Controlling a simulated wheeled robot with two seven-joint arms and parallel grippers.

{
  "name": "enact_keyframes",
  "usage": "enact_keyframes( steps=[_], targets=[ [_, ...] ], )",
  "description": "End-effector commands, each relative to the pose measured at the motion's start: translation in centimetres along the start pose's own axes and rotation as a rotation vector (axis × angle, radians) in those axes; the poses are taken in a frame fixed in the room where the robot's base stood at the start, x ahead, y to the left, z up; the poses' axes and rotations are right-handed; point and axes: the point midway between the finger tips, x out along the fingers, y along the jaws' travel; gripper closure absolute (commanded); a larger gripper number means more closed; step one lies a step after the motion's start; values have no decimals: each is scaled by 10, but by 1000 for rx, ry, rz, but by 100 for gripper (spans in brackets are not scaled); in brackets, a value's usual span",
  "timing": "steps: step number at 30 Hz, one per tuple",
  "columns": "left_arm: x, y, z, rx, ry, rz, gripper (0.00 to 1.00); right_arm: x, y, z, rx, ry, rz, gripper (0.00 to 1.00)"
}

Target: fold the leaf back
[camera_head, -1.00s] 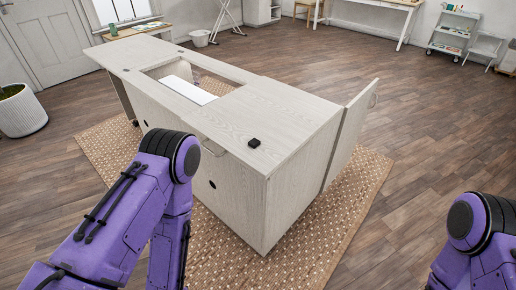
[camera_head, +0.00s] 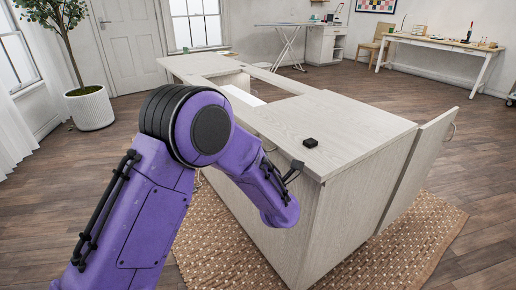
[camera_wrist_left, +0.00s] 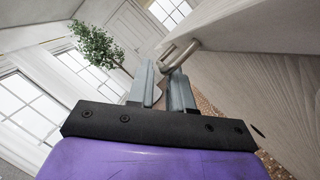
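The pale wood sewing cabinet (camera_head: 335,215) stands on a woven rug. I cannot tell which panel is the leaf. In the left wrist view, my left gripper (camera_wrist_left: 165,75) has its fingers apart, with the tips close to a metal loop handle (camera_wrist_left: 178,52) on the cabinet; contact is unclear. The head view hides this gripper behind my left arm. My right gripper is out of view.
An opening in the cabinet top shows a white surface (camera_head: 243,96). The woven rug (camera_head: 225,240) lies under the cabinet. A potted tree (camera_head: 90,107) stands at the left, and a white worktable (camera_head: 440,45) is at the back right. Wood floor right of the cabinet is clear.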

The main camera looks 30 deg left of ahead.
Motion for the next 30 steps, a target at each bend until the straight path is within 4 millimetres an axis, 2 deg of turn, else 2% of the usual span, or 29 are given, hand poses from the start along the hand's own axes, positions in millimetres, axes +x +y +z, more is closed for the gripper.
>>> enact_keyframes(
  steps=[3, 6, 15, 17, 22, 26, 30],
  targets=[
    [20, -1, -1, 1, 1, 0, 80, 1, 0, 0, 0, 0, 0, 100],
    [30, -1, -1, 3, 1, -2, 80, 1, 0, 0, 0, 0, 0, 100],
    [34, -1, -1, 4, 0, -2, 80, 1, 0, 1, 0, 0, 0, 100],
    [34, -1, -1, 4, 0, -2, 99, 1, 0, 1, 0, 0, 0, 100],
    [31, -2, 2, 4, -2, -3, 100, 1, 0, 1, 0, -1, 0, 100],
    [35, 6, 4, 12, -1, -6, 100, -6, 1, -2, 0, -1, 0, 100],
    [42, 29, 21, 44, -2, -19, 100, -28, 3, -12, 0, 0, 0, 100]
  ],
)
